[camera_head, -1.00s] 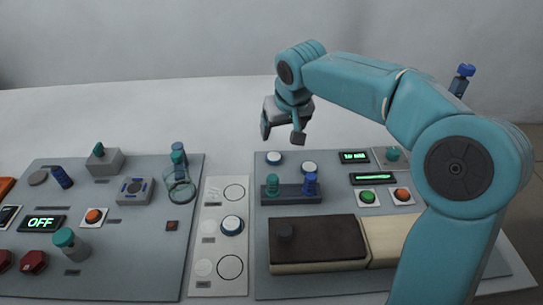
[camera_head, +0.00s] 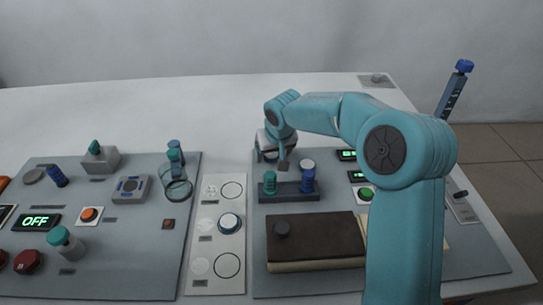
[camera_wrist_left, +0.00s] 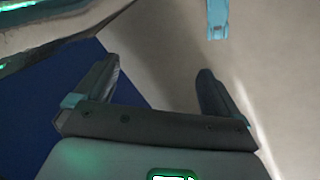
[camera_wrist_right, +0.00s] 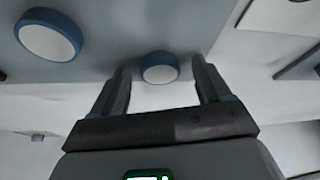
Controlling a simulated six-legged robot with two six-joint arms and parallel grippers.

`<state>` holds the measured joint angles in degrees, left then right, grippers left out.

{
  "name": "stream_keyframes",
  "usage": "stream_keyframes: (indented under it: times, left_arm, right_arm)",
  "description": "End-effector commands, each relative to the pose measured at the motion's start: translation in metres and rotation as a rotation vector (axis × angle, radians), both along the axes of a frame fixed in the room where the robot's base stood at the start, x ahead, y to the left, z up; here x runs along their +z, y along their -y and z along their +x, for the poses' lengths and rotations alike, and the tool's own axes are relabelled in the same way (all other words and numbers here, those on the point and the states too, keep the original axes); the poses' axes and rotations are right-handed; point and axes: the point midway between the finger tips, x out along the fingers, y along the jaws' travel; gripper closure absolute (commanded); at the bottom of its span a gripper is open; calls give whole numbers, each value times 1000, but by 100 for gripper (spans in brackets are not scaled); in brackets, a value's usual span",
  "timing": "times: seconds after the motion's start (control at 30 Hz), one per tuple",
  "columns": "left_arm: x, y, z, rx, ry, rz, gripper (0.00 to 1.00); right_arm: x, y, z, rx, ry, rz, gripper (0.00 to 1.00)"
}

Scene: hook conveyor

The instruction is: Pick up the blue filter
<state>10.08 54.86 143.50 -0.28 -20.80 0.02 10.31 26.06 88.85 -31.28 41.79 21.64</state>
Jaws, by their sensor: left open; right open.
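Round white discs with blue rims, which look like the blue filters, lie on the grey right panel. One (camera_head: 307,166) is right of my right gripper (camera_head: 272,157) in the head view; the gripper hides the spot to its left. In the right wrist view, one blue-rimmed disc (camera_wrist_right: 160,70) lies between and beyond my open fingertips, and another (camera_wrist_right: 50,37) is at upper left. The right gripper looks empty. My left gripper (camera_wrist_left: 157,70) is open and empty, outside the head view.
A dark rack with a teal peg (camera_head: 269,184) and a blue peg (camera_head: 308,181) stands in front of the right gripper. A brown-topped block (camera_head: 330,238) lies nearer. The left panel carries a glass beaker (camera_head: 176,186) and several buttons.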

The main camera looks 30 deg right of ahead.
Motion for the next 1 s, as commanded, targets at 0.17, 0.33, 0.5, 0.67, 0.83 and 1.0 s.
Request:
stream_keyframes:
  times: [0.17,0.33,0.5,0.67,0.83,1.0]
  left_arm:
    - [0,0,0,0,0,0,3]
    - [0,0,0,0,0,0,3]
    - [0,0,0,0,0,0,3]
    - [2,0,0,0,0,0,3]
    - [7,0,0,0,0,0,3]
    - [12,0,0,0,0,0,3]
  right_arm:
    - [0,0,0,0,0,0,36]
    - [0,0,0,0,0,0,83]
    - [0,0,0,0,0,0,83]
    - [10,0,0,1,3,-1,83]
    - [46,0,1,0,6,-2,83]
    - [80,0,0,0,4,-1,83]
